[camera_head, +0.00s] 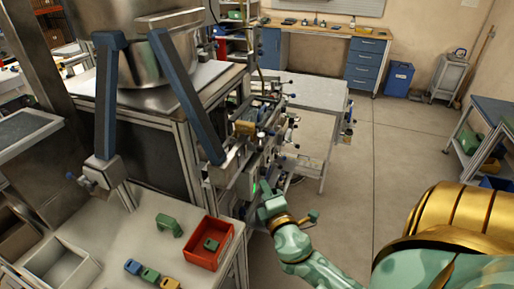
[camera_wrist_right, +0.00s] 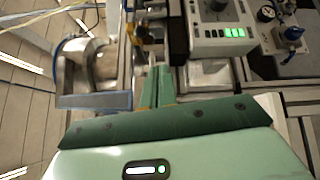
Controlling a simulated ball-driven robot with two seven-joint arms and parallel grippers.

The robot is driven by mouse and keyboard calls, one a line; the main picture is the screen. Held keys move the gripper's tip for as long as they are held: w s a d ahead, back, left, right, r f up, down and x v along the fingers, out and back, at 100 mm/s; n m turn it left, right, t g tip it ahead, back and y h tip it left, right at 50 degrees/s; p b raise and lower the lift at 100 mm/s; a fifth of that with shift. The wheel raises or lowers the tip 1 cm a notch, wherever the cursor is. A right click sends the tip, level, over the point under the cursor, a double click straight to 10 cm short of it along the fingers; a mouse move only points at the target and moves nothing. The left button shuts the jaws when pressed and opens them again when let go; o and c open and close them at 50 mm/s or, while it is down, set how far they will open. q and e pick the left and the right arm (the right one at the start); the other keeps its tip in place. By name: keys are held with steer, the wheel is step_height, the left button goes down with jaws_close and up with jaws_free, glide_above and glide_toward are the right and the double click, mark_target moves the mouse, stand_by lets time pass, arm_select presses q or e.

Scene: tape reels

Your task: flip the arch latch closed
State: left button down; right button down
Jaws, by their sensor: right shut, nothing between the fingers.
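A blue arch (camera_head: 180,95) with two legs stands over a steel drum (camera_head: 133,62) at the left of the head view. Its left leg ends at a grey clamp block (camera_head: 102,172) with a dark knob. Its right leg ends beside metal fittings on the bench's edge. I cannot make out for certain which part is the latch, or its position. My right gripper (camera_head: 266,200) is below and right of that right leg. In the right wrist view its green fingers (camera_wrist_right: 157,84) are shut with nothing between them. My left gripper is not in view.
A control box with green digits (camera_wrist_right: 220,32) is close ahead and right of the fingers in the wrist view. A white table (camera_head: 135,225) holds a red bin (camera_head: 208,244) and colored blocks. The floor (camera_head: 370,165) right of the bench is clear.

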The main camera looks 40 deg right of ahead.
step_height(320, 180, up, 2)
steer(key=shift+d+r, duration=0.1)
steer(key=shift+r, duration=0.1)
steer(key=shift+w, duration=0.1)
steer(key=p, duration=0.2)
glide_toward(261, 142)
steer(key=w+a+f, duration=0.1)
steer(key=w+a, duration=0.1)
steer(key=w, duration=0.3)
steer(key=shift+w+d, duration=0.15)
steer(key=shift+d, duration=0.05)
steer(key=shift+f+t, duration=0.1)
steer(key=shift+t, duration=0.2)
